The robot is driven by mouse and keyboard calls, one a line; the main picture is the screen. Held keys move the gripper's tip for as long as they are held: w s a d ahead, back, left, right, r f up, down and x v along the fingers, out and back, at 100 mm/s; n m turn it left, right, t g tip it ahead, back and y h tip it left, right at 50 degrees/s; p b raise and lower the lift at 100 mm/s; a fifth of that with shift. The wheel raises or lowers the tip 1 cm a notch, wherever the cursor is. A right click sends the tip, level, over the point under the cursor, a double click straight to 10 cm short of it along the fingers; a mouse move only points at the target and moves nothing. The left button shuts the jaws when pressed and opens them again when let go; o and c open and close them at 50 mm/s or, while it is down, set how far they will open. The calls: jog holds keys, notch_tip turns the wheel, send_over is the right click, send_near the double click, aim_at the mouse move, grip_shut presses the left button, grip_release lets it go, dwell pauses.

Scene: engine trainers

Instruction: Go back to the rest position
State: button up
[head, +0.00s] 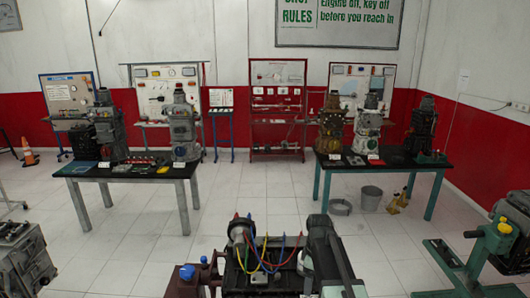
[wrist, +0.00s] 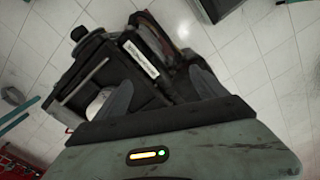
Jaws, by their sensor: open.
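My gripper (wrist: 163,85) is in the wrist view, its two dark fingers spread apart with nothing held between them. Beyond the fingers is a dark machine (wrist: 100,62) with a white label strip (wrist: 141,59). A pale round part (wrist: 97,103) shows beside the left finger. I cannot tell how far the fingers are from the machine. An engine trainer with red, yellow and blue leads (head: 262,262) stands at the bottom middle there, partly cut off by the frame.
Two benches bear engines: a left one (head: 150,172) and a right one (head: 385,164). A bucket (head: 371,198) stands under the right one. A green engine stand (head: 470,265) is at right, another engine (head: 22,262) at lower left. Tiled floor between the benches (head: 255,185) is clear.

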jog(key=s+m, duration=1.1)
jog(key=s, duration=0.1)
notch_tip(320, 180, down, 22)
jog(key=m+b, duration=0.1)
jog(key=b, duration=2)
jog(key=shift+s+r+m+b, duration=0.15)
jog(key=shift+s+m+b, duration=0.15)
jog(key=shift+s+b, duration=0.1)
